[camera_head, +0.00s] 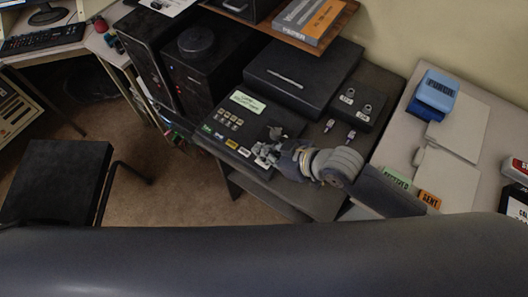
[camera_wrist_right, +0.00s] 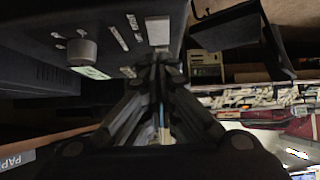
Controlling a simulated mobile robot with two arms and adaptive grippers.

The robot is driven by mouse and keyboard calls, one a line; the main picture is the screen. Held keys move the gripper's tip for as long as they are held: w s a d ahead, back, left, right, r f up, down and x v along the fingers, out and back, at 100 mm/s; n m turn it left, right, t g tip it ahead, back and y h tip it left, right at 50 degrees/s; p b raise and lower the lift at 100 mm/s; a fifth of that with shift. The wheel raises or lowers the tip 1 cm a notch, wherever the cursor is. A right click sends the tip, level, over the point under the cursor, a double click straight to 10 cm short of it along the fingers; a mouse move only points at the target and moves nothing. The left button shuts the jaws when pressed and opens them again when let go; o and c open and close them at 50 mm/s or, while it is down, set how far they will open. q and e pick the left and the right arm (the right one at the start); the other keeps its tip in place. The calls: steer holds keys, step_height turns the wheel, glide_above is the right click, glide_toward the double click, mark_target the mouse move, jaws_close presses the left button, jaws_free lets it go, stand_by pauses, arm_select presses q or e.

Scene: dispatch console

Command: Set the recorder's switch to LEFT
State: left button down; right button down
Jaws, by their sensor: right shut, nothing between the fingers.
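A dark sloped panel (camera_head: 245,118) with a pale green label, small buttons and coloured tags lies on the desk; I take it to be the recorder. My right gripper (camera_head: 266,152) is over its right part and hides some of it. I cannot read the knob's setting. My left gripper is not in view.
A black flat box (camera_head: 302,75) and a small box with two keys or knobs (camera_head: 357,103) stand behind. A wooden shelf (camera_head: 335,25) overhangs at the back. Black speaker-like boxes (camera_head: 200,70) stand left. A black chair (camera_head: 58,182) is on the floor.

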steer(key=shift+f, duration=0.65)
steer(key=shift+a, duration=0.1)
steer(key=shift+w+a+f+p, duration=0.1)
steer(key=shift+f+p, duration=0.1)
steer(key=shift+p, duration=0.1)
steer(key=shift+s+d+f, duration=0.15)
steer(key=shift+s+d, duration=0.35)
steer(key=shift+d, duration=0.2)
steer(key=shift+p, duration=0.3)
